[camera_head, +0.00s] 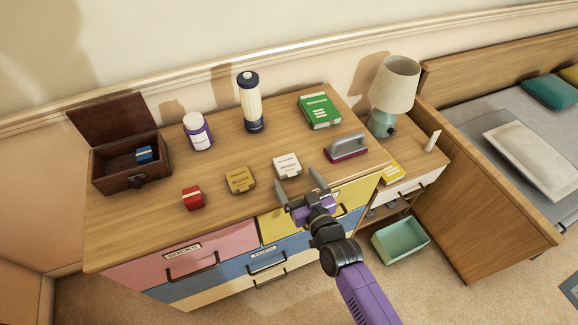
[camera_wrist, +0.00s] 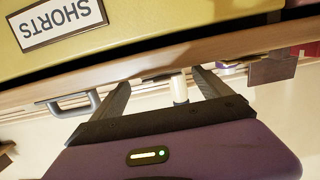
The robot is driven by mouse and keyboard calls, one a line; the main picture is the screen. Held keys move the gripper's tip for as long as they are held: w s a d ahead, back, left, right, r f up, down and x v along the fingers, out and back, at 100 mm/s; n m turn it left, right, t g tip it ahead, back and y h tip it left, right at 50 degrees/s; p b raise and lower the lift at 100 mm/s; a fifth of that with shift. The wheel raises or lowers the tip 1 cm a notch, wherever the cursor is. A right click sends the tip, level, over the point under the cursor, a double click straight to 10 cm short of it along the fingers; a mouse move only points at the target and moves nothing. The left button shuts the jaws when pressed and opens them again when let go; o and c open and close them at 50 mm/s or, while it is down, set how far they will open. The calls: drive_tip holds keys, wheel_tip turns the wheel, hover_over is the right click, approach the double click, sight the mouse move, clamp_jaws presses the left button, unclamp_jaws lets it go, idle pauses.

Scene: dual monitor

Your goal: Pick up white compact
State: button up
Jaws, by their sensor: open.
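The white compact (camera_head: 287,166) lies flat on the dresser top, near the front edge, right of a similar tan compact (camera_head: 239,180). My gripper (camera_head: 298,184) is open and empty at the dresser's front edge, just in front of the white compact and apart from it. In the wrist view my gripper (camera_wrist: 160,84) shows two spread fingers below the yellow drawer front (camera_wrist: 150,28) labelled SHORTS, with the picture upside down. I cannot make out the white compact clearly there.
On the dresser top (camera_head: 220,155) stand a red box (camera_head: 192,198), a white-and-purple bottle (camera_head: 198,132), a lantern (camera_head: 251,102), a green book (camera_head: 319,110), an iron-like object (camera_head: 347,147) and an open wooden box (camera_head: 131,165). A lamp (camera_head: 391,92) stands to the right.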

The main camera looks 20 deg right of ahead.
drive_tip(key=w, duration=0.6)
drive_tip(key=shift+f, duration=0.3)
drive_tip(key=c, duration=1.5)
drive_tip(key=shift+c, duration=0.2)
drive_tip(key=shift+r, duration=0.1)
wheel_tip(320, 180, up, 9)
drive_tip(key=p, duration=0.8)
drive_tip(key=shift+p, duration=0.3)
wheel_tip(320, 180, up, 11)
drive_tip(key=b, duration=0.1)
hover_over(292, 173)
drive_tip(key=w, duration=0.3)
